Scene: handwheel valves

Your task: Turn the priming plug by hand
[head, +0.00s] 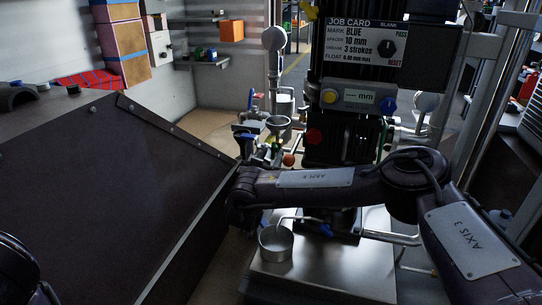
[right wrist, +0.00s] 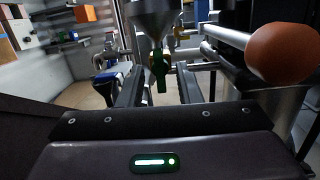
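I cannot make out for sure which part is the priming plug. A metal funnel (head: 278,122) stands on the pipework left of the dark pump. The funnel also shows at the top of the right wrist view (right wrist: 152,18), with a green handle (right wrist: 159,75) below it. My right gripper (right wrist: 160,82) is open, its two fingers apart on either side of the green handle in that view. I cannot tell whether they touch anything. In the head view my right arm crosses in front of the pump and hides its lower part. My left gripper is out of view.
An orange-brown ball knob (right wrist: 281,53) on a rod is close at right in the wrist view; it also shows in the head view (head: 289,160). A metal cup (head: 276,246) stands on the steel base. A job card (head: 365,42) hangs above. A dark panel (head: 100,190) fills the left.

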